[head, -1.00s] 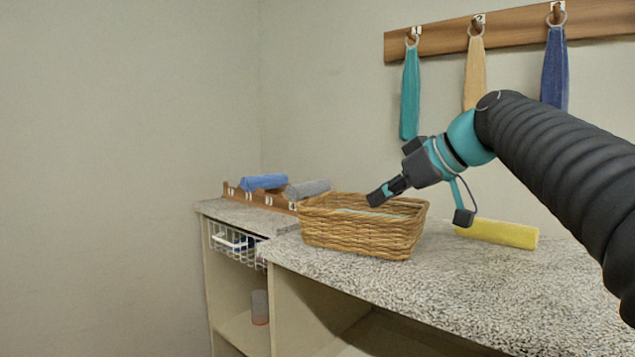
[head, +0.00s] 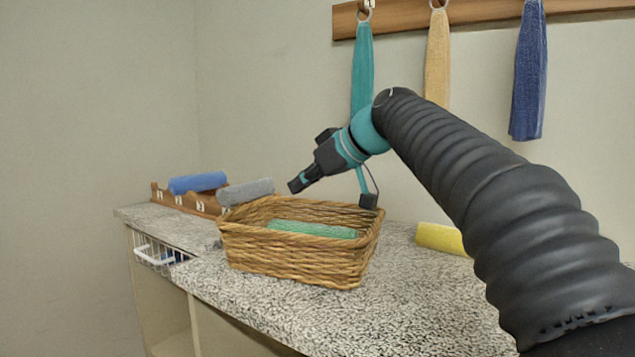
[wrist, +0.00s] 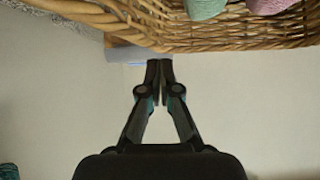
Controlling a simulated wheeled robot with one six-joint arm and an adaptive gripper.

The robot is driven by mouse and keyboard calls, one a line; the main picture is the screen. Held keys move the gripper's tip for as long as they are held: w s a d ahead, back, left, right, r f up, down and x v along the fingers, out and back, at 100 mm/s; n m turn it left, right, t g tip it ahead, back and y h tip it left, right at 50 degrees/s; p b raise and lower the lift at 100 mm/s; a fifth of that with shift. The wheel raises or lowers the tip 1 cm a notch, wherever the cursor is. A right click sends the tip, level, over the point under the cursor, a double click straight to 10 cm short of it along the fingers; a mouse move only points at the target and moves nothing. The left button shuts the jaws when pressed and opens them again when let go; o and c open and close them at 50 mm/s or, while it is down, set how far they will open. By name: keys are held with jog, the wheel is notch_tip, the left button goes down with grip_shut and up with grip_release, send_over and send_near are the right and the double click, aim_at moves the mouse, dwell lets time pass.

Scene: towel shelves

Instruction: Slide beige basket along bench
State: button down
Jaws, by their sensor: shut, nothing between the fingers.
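The beige wicker basket (head: 300,262) stands upright on the speckled bench (head: 215,280), near its front edge in the head view. A green rolled towel (head: 312,229) lies in it. In the wrist view the basket (wrist: 235,42) fills the top, with a green roll (wrist: 204,8) and a pink roll (wrist: 270,5) inside. My gripper (head: 293,188) is shut and empty. In the head view it appears above the basket's far left rim. In the wrist view its fingertips (wrist: 159,66) point toward the basket's wall; whether they touch it I cannot tell.
A wooden rack with numbered slots (head: 188,200) holds a blue roll (head: 197,182) and a grey roll (head: 245,191) behind and left of the basket. A yellow roll (head: 440,238) lies to the right. A white wire basket (head: 153,252) hangs below. Teal (head: 363,70), tan and navy towels hang above.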

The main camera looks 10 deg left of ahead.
aim_at(282, 208)
jog(key=a, duration=0.1)
jog(key=w+a, duration=0.1)
jog(key=a, duration=0.2)
jog(key=shift+w+a+f, duration=0.25)
jog(key=shift+w+f, duration=0.1)
jog(key=shift+w, duration=0.05)
jog(key=shift+f, duration=0.55)
